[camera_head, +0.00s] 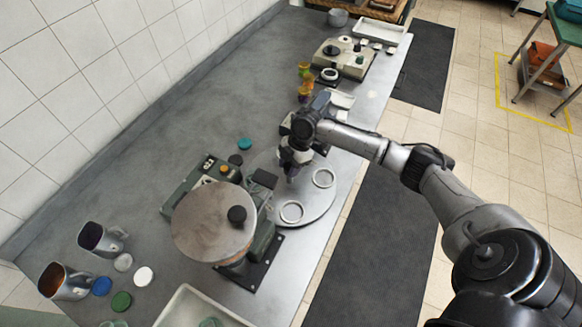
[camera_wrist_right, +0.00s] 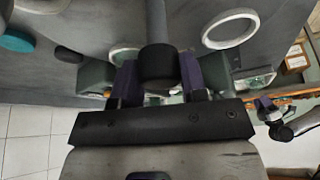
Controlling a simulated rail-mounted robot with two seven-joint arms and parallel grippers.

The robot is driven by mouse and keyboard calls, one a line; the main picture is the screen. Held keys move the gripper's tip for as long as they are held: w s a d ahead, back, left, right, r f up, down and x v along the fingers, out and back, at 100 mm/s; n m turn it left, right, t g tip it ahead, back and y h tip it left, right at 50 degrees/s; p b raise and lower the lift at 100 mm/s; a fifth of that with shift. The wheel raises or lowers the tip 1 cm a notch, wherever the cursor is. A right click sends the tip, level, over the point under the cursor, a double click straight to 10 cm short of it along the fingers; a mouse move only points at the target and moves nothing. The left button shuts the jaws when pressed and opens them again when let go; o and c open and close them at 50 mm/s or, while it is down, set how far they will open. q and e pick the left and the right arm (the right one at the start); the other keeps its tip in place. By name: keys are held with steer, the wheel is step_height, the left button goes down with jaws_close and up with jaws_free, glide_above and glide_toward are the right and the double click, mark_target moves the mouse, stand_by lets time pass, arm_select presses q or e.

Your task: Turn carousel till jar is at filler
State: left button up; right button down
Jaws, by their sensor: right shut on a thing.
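The carousel (camera_head: 317,203) is a flat grey disc at the middle of the bench, with pale rings (camera_head: 291,211) on it. The filler (camera_head: 213,222), a green-grey machine with a large round lid and dark knob, stands left of it and overhangs its near side. My right gripper (camera_head: 291,173) is over the disc, shut on a grey peg with a dark end (camera_wrist_right: 157,62), which shows between its fingers in the right wrist view. I cannot make out a jar on the disc; my right arm hides part of it.
Two metal jugs (camera_head: 98,239) and several coloured lids (camera_head: 122,301) lie at the lower left. A pale tray (camera_head: 185,305) is at the near edge. Colourful items (camera_head: 304,90) and another machine (camera_head: 345,60) stand beyond the carousel. The bench by the wall is clear.

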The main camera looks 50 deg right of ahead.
arm_select(q)
steer(key=shift+f, duration=0.35)
arm_select(e)
steer(key=shift+n+g, duration=0.3)
steer(key=shift+n, duration=0.4)
arm_select(q)
steer(key=shift+f+b, duration=0.25)
steer(key=shift+b, duration=0.25)
arm_select(e)
steer(key=shift+n, duration=0.6)
arm_select(q)
steer(key=shift+a, duration=0.1)
arm_select(e)
steer(key=c, duration=0.7)
jaws_free()
steer(key=shift+o, duration=0.2)
steer(key=shift+r, duration=0.1)
